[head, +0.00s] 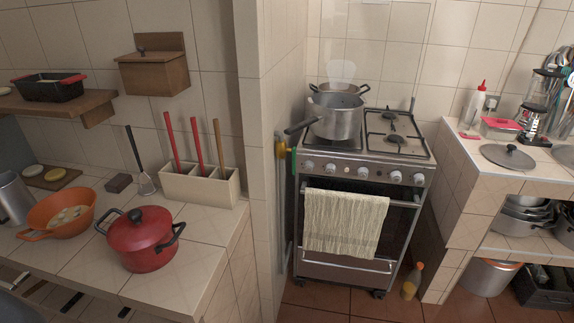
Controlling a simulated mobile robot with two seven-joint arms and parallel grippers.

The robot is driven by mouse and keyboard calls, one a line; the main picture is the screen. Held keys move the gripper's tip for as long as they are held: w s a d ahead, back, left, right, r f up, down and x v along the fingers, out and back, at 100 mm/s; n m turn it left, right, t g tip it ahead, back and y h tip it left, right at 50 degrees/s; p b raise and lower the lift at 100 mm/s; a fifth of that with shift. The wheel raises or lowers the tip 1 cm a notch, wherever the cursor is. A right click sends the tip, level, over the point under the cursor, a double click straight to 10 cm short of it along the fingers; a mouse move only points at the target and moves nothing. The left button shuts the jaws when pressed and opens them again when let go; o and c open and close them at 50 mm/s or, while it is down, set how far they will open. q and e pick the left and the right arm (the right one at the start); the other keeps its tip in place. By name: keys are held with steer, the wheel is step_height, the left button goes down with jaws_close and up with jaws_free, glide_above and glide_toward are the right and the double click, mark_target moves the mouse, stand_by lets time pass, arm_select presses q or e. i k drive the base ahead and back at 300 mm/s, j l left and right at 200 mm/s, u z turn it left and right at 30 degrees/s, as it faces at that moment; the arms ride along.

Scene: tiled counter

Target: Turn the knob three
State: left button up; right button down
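The stove (345,185) stands in the middle of the view, with a row of several round, light knobs along its front panel. From the left, the first knob (309,165), second knob (330,168) and third knob (362,172) show, with more to the right. The picture is too small to tell how any knob is turned or which one bears the name knob three. A steel pot (337,118) stands on the left burners, and its handle sticks out to the left. Neither of my grippers is in view.
A cloth (345,222) hangs over the oven handle below the knobs. A tiled wall edge (262,150) stands left of the stove. A red pot (141,240) is on the left counter. A bottle (411,282) stands on the floor at the stove's right.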

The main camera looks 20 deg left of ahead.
mark_target(310, 163)
steer(key=i+l+u, duration=0.35)
steer(key=i+l, duration=1.05)
steer(key=l, duration=0.1)
